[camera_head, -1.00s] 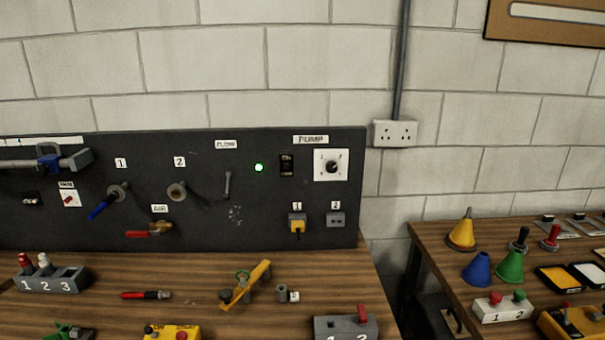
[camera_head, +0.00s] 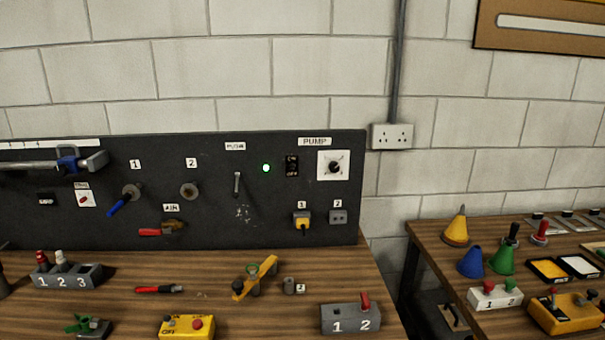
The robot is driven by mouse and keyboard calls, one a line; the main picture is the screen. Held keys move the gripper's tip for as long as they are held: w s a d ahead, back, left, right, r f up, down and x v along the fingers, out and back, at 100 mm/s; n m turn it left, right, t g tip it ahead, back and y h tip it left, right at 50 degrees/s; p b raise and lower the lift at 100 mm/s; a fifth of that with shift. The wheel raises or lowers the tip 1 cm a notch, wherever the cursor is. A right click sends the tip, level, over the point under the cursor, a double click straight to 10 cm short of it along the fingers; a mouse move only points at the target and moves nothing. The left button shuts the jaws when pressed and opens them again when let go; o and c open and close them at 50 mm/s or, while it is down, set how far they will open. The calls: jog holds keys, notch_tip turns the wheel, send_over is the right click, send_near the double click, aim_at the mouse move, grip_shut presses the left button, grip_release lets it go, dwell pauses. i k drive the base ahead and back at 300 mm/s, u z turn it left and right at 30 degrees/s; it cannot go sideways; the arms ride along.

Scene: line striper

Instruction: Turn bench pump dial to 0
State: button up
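The pump dial (camera_head: 334,167) is a dark round knob on a white square plate, at the upper right of the black panel (camera_head: 215,215). The marks around it are too small to read, so its setting cannot be told. A "PUMP" label (camera_head: 314,142) sits above it. A black switch (camera_head: 292,166) and a lit green lamp (camera_head: 266,168) are to its left. My gripper is not in view.
Sockets marked 1 (camera_head: 302,220) and 2 (camera_head: 338,217) sit below the dial; a yellow plug is in 1. A grey 1-2 switch box (camera_head: 350,317) with a red lever stands on the wooden bench (camera_head: 225,312). A gap separates the right table (camera_head: 425,236), which holds coloured cones.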

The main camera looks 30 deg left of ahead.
aim_at(334, 168)
jog(key=u, duration=2.05)
jog(key=i, duration=1)
jog(key=u, duration=0.05)
